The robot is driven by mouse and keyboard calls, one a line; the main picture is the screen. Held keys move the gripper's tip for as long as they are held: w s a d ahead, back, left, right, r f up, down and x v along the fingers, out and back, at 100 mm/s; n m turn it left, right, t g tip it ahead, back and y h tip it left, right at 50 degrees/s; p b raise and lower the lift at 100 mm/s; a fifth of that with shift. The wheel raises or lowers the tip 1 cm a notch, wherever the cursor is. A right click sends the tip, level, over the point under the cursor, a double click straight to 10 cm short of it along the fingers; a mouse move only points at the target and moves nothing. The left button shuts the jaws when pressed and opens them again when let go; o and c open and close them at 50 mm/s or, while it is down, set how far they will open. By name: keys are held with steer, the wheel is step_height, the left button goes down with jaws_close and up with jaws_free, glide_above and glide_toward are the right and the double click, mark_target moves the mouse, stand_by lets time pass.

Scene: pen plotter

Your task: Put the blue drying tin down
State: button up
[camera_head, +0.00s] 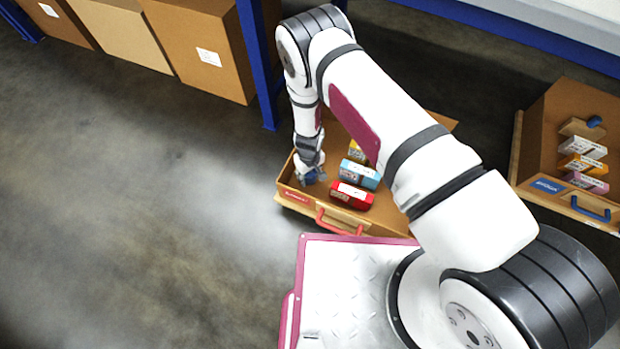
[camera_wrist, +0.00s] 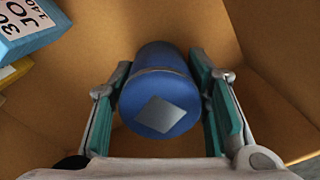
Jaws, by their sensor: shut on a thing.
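The blue drying tin (camera_wrist: 160,95) is between the two teal finger pads of my gripper (camera_wrist: 160,100) in the wrist view. It is a blue cylinder with a grey diamond mark on the end facing the camera. My gripper is shut on it. In the head view my gripper (camera_head: 311,172) is inside the left corner of an open tan drawer (camera_head: 290,190) with a red handle, and a bit of the blue tin (camera_head: 310,177) shows there. I cannot tell whether the tin touches the drawer floor.
The drawer also holds a red box (camera_head: 352,195), a light blue box (camera_head: 360,174) and a yellow box (camera_head: 357,151), right of my gripper. A second drawer (camera_head: 515,150) with a blue handle and several boxes stands at the far right. Cardboard boxes (camera_head: 205,50) line the back left.

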mark_target(309, 178)
steer(key=shift+f+b, duration=0.5)
steer(key=shift+f, duration=0.95)
steer(key=shift+f, duration=0.2)
steer(key=o, duration=1.2)
steer(key=shift+r, duration=0.15)
step_height(309, 178, up, 12)
steer(key=p, duration=0.4)
steer(key=shift+r, duration=0.1)
